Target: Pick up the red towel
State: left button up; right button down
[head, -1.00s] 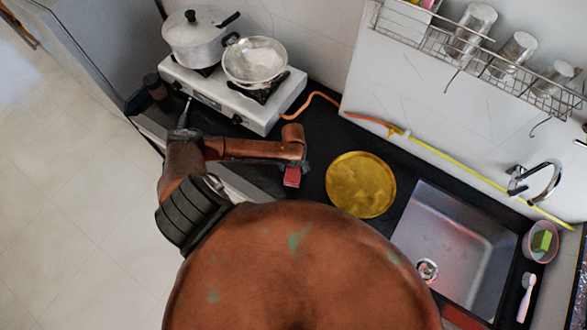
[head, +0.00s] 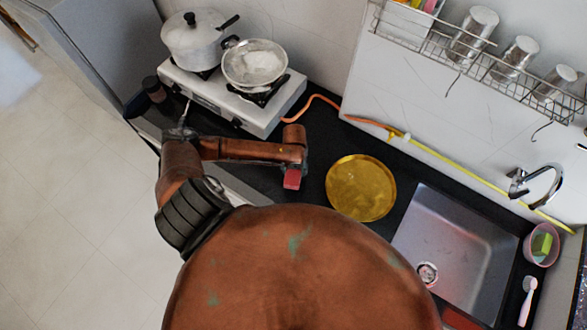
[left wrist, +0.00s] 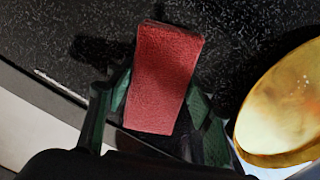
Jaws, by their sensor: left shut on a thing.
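The red towel (left wrist: 163,75) shows in the left wrist view as a folded, rough red strip between the two green-padded fingers of my left gripper (left wrist: 155,115). The gripper is shut on it, and the towel sticks out past the fingertips. In the head view the towel (head: 292,178) is a small red patch at the end of my left arm, over the black counter. My left gripper (head: 300,166) is mostly hidden there by the arm. I cannot tell whether the towel touches the counter. My right gripper is not in view.
A gold plate (head: 361,188) lies just right of the towel. The sink (head: 455,250) is further right. A white stove (head: 232,95) with a lidded pot (head: 193,40) and a pan (head: 255,62) stands behind. An orange hose (head: 318,97) runs along the wall.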

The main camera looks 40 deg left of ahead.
pick_arm(q)
jog(key=s+d+r, duration=0.1)
jog(key=r, duration=0.1)
jog(key=s+d+r, duration=0.1)
jog(key=s+r, duration=0.1)
jog(key=s+d+r, duration=0.1)
jog(key=s+r, duration=0.1)
jog(key=r, duration=0.1)
jog(key=shift+d+b, duration=0.1)
jog(key=shift+b, duration=0.3)
jog(key=s+d+r+b, duration=0.1)
jog(key=s+d+r, duration=0.2)
jog(key=s, duration=0.3)
jog(key=shift+s+d+r, duration=0.2)
jog(key=shift+d, duration=0.3)
